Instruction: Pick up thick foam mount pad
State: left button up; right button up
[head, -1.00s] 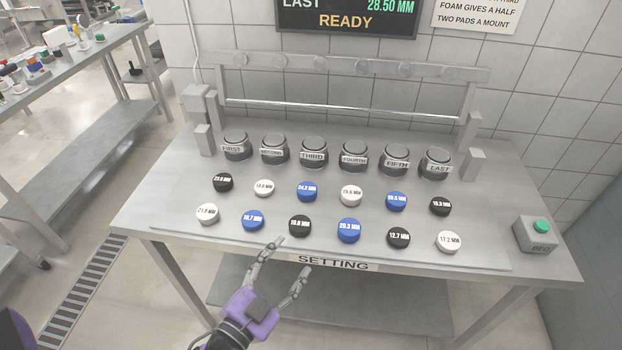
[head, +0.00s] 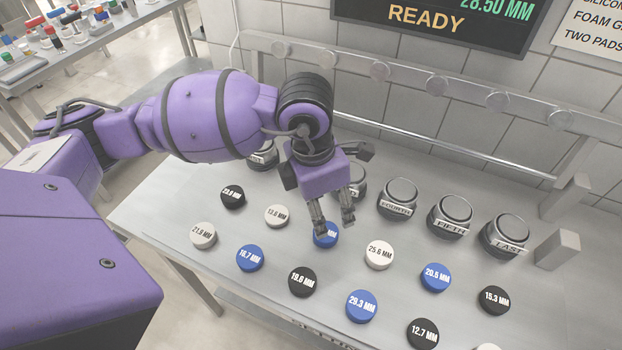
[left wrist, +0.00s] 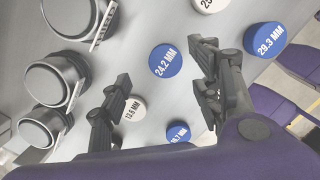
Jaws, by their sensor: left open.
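Several round pads lie in rows on the steel table. Blue ones include 24.2 MM (left wrist: 166,60), 29.3 MM (head: 361,306), 18.7 MM (head: 250,258) and 20.5 MM (head: 435,277). White ones include 25.6 MM (head: 379,254) and 21.9 MM (head: 203,235); black ones include 19.6 MM (head: 302,281) and 23.8 MM (head: 232,197). Which material is foam cannot be told from these frames. My left gripper (head: 334,225) is open and empty, pointing down over the 24.2 MM pad, which shows between its fingertips in the left wrist view. In the head view the fingers partly hide that pad. My right gripper is not in view.
Labelled round mounts, among them FIFTH (head: 450,216) and LAST (head: 504,236), stand behind the pads. My left arm hides some mounts. The screen (head: 440,22) reads READY and 28.50 MM.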

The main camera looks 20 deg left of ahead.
aim_at(328, 242)
pick_arm(q)
notch_tip(328, 242, down, 7)
jog(key=shift+s+d+f, duration=0.1)
jog(key=shift+f, duration=0.1)
jog(key=c, duration=0.9)
